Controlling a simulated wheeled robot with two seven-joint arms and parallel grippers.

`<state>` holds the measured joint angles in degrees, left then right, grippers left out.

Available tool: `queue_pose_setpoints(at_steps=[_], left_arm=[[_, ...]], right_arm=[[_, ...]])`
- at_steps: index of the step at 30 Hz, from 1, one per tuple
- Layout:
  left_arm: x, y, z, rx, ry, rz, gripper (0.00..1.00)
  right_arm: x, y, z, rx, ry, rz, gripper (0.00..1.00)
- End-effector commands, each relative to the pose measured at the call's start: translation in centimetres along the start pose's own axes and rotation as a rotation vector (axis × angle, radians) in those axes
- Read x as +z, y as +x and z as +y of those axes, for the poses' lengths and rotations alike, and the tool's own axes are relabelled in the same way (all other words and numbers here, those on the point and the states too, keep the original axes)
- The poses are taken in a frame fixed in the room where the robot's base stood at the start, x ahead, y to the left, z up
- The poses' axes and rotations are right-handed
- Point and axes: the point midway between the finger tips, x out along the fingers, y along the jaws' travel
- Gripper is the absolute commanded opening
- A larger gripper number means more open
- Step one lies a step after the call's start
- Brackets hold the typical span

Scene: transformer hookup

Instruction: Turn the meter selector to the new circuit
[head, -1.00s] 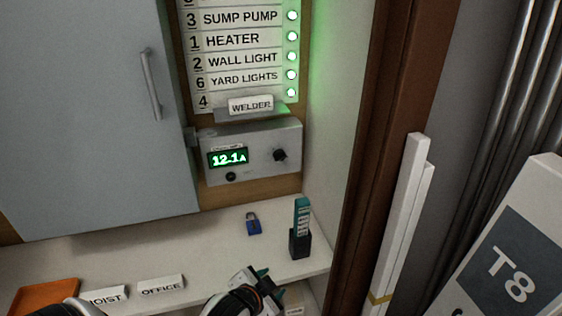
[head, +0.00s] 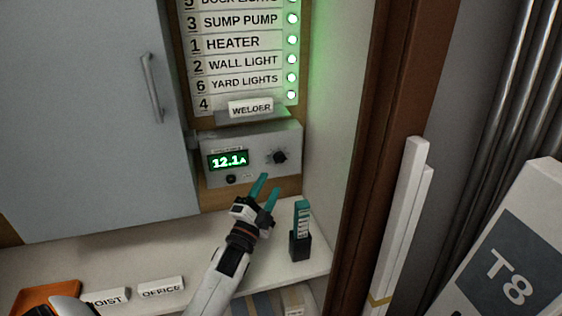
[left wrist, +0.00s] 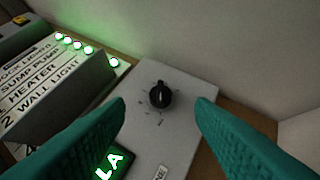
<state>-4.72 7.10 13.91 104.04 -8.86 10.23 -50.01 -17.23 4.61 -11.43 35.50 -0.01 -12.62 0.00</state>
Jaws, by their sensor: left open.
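The meter (head: 222,172) is a grey box on the wall with a green display (head: 229,160) reading 12.1 A. Its selector (head: 279,157) is a black round knob on the right of the face. In the left wrist view the selector (left wrist: 160,96) sits between and beyond the fingertips, with marks around it on the panel. My left gripper (head: 267,192) has teal fingers, is open and empty, and is just below the selector, apart from it. It also shows in the left wrist view (left wrist: 160,112). My right gripper is not identifiable; a white and black arm part (head: 75,306) shows at bottom left.
A labelled circuit list with green lamps (head: 291,57) is above the meter. A WELDER label (head: 251,107) sits on a ledge. On the shelf are a black holder with a teal piece (head: 301,243), an OFFICE label (head: 161,288) and an orange tray (head: 35,296). A cabinet door (head: 85,120) stands left.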

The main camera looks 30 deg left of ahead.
Motion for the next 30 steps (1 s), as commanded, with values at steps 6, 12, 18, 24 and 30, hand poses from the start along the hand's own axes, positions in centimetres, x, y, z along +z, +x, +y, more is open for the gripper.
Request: queue_pose_setpoints(at_steps=[6,12,18,24,30], left_arm=[[0.1,4.8,0.2,0.002,-0.001,-0.001,0.49],[0.1,7.7,0.1,0.000,-0.002,-0.001,0.49],[0.1,8.8,0.0,-0.001,-0.002,0.000,0.49],[0.0,8.9,0.0,-0.002,-0.002,0.000,0.49],[0.0,8.8,0.0,-0.002,-0.002,0.000,0.27]], right_arm=[[0.1,-0.8,0.0,0.000,0.000,0.000,0.36],[0.1,-1.1,0.0,0.000,0.000,-0.001,0.36],[0.2,-1.1,0.0,0.000,0.000,-0.001,0.36],[0.2,-1.1,0.0,0.000,-0.001,-0.001,0.36],[0.2,-1.1,0.0,0.000,-0.001,-0.002,0.36]])
